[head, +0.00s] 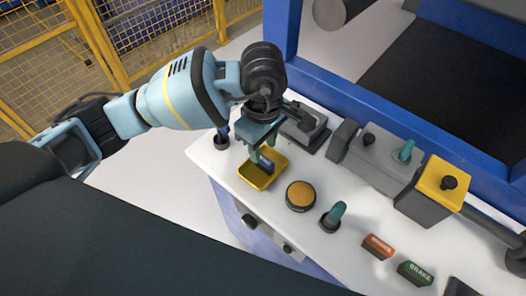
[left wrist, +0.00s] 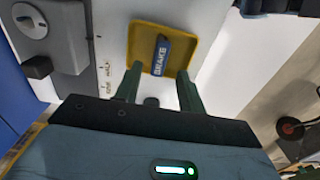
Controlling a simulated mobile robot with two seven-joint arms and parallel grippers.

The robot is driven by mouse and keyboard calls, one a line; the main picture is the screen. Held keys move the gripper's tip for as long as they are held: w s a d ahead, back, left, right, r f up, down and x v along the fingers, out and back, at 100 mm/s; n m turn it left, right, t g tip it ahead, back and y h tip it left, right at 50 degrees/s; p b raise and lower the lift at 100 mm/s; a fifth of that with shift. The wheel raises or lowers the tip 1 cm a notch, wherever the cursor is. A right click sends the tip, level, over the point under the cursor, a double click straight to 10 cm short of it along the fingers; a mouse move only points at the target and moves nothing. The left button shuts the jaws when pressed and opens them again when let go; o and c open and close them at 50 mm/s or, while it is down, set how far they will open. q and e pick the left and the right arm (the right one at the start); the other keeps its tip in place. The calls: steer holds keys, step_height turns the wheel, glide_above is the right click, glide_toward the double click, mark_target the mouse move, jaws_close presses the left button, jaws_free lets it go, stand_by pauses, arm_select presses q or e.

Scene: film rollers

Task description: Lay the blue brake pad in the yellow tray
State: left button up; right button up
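The blue brake pad (head: 265,166) lies in the yellow tray (head: 257,182), toward its far right side. In the left wrist view the pad (left wrist: 161,53), lettered BRAKE, lies inside the rim of the tray (left wrist: 141,57). My left gripper (head: 262,149) is right above the tray, pointing down. In the left wrist view its two green fingers (left wrist: 160,80) stand well apart, with a gap wider than the pad. The pad lies just beyond the fingertips and no finger appears to press on it. My right gripper is not in view.
On the white top are an orange round button (head: 300,195), a teal-handled lever (head: 334,216), a red block (head: 378,247) and a green block (head: 415,273). Grey control boxes (head: 375,158) and a yellow-topped box (head: 441,183) stand behind. A blue frame (head: 400,124) borders the back.

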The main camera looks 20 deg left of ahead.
mark_target(263, 159)
arm_select(q)
step_height(263, 159, up, 8)
stand_by(0.4)
